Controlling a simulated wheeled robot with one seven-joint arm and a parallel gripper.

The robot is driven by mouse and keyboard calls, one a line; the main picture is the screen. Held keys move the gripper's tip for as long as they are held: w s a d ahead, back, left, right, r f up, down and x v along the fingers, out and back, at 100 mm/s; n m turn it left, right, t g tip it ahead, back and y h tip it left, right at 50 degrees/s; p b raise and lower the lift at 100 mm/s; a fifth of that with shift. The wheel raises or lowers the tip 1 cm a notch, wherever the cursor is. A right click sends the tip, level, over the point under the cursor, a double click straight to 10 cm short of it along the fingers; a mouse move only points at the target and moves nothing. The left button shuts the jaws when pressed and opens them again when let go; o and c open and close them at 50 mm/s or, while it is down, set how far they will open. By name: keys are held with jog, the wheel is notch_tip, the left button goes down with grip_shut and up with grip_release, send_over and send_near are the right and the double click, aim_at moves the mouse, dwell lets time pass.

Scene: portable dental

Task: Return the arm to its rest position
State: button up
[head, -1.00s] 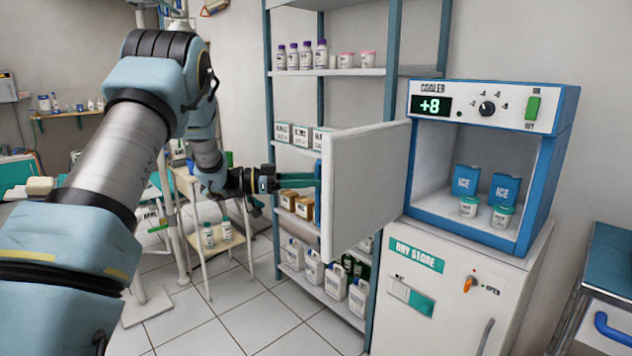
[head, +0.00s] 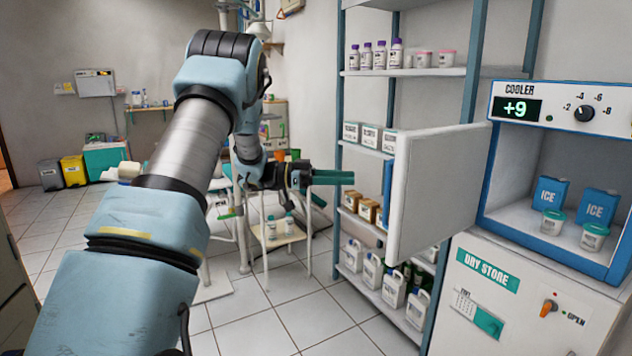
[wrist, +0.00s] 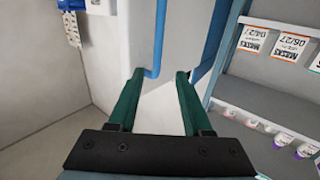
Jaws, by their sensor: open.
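My gripper (head: 338,191) is open and empty at the end of my extended arm. In the head view, its teal fingers point right, toward the shelf rack, a little left of the open cooler door (head: 436,185). In the wrist view, the two fingers (wrist: 160,75) stand apart, with a white panel and a blue bar beyond them. I cannot tell the exact distance to these. The cooler (head: 560,115) stands open at the right and reads +9. Two blue ice packs (head: 551,192) and two small lidded jars (head: 553,222) sit inside it.
A shelf rack (head: 408,73) with bottles, boxes and jugs stands behind the door. The dry store cabinet (head: 480,300) is under the cooler. A small side table (head: 276,238) with bottles stands behind my arm. Tiled floor (head: 325,325) is clear in front of the rack.

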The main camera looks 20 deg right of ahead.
jog(key=w+a+r+n+t+y+p, duration=0.1)
jog(key=w+a+r+n+t+p, duration=0.35)
jog(key=w+t, duration=0.6)
jog(key=w+a+n+t+y, duration=0.1)
jog(key=a+n+t+y, duration=0.7)
jog(key=a, duration=0.4)
jog(key=s+a+f+n+g+y+p, duration=0.3)
jog(key=s+a+n+g+y, duration=0.25)
jog(key=s+a, duration=0.6)
jog(key=s+a+f+n+g+y+p, duration=0.1)
jog(key=s+a+g, duration=0.1)
jog(key=s, duration=0.7)
jog(key=s+a+f+n+g+y, duration=0.1)
jog(key=s+a+n+g, duration=0.1)
jog(key=s, duration=0.7)
jog(key=shift+s+f+g+p, duration=0.25)
jog(key=shift+g+p, duration=0.15)
jog(key=shift+g, duration=0.1)
